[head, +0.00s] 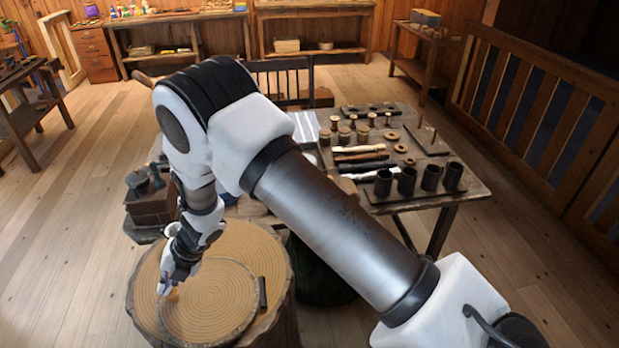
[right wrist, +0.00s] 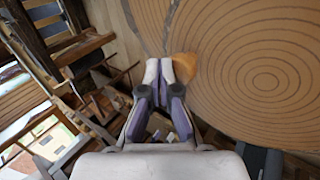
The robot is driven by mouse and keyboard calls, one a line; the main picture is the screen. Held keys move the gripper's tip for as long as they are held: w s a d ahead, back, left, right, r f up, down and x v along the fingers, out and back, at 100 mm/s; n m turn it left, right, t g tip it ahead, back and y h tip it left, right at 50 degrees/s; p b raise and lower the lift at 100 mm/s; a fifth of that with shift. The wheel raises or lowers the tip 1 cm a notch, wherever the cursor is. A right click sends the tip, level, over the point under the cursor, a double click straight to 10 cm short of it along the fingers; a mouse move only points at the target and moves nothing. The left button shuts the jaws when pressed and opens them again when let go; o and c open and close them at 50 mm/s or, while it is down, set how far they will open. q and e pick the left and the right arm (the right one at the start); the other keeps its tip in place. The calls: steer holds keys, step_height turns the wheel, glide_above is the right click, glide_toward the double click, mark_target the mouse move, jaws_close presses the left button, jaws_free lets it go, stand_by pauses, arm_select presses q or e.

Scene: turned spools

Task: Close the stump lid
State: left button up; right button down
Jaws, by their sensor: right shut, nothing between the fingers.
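The round stump (head: 262,238) stands at the lower left of the head view, its tan top marked with rings. The ringed round lid (head: 222,290) lies in the stump's top and looks flat; I cannot tell if it is fully down. A dark hinge-like piece (head: 262,293) sits at its right edge, and a small orange-tan tab (head: 173,296) at its left edge. My right gripper (head: 166,284) is shut and empty, pointing down at the tab. In the right wrist view the fingertips (right wrist: 166,69) are right beside the tab (right wrist: 184,68) and the lid (right wrist: 265,75). My left gripper is out of view.
Behind the stump, a wooden table (head: 475,185) holds several dark cups (head: 407,181), spools and turned rods. A brown box (head: 152,206) stands just behind the stump at left. The wooden floor (head: 60,250) left of the stump is clear.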

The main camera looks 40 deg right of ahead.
steer(key=shift+s+f, duration=0.15)
steer(key=shift+f, duration=0.1)
stand_by(0.5)
